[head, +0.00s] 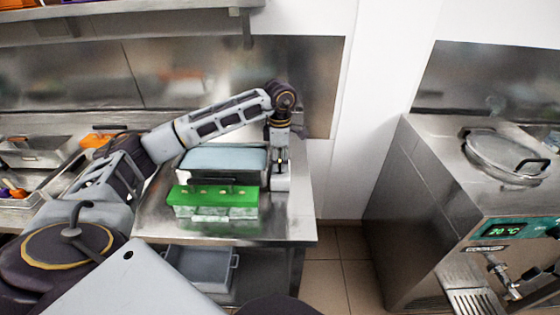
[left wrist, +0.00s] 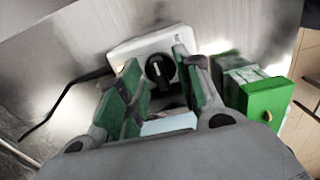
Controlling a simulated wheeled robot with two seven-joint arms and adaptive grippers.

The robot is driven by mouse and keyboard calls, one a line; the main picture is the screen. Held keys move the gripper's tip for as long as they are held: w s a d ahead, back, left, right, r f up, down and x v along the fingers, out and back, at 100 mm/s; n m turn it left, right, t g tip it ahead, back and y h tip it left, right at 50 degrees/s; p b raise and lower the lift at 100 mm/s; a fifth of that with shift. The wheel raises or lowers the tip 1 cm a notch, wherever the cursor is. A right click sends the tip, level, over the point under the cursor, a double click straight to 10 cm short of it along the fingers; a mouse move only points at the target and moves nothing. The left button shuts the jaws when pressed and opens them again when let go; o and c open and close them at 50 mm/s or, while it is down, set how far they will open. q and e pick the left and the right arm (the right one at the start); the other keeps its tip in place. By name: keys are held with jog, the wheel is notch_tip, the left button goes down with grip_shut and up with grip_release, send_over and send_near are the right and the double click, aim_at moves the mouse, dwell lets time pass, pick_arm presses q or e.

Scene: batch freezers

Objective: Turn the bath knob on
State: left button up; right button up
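The black bath knob (left wrist: 160,72) sits on a white box (left wrist: 150,47) on the steel table. In the head view the white box (head: 280,184) stands at the right side of a lidded bath (head: 222,160); the knob cannot be made out there. My left gripper (head: 279,162) points down over the box. In the left wrist view the left gripper (left wrist: 158,78) is open, with green-padded fingers on either side of the knob. Whether they touch it, I cannot tell. My right gripper is out of view.
A green-topped box (head: 213,197) stands in front of the bath and also shows in the left wrist view (left wrist: 262,98). A grey bin (head: 200,272) is below the table. A steel freezer (head: 390,205) stands right, its display reading 20 °C.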

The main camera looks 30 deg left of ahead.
aim_at(280, 163)
pick_arm(q)
notch_tip(280, 163, up, 12)
dwell(1.0)
dwell(0.6)
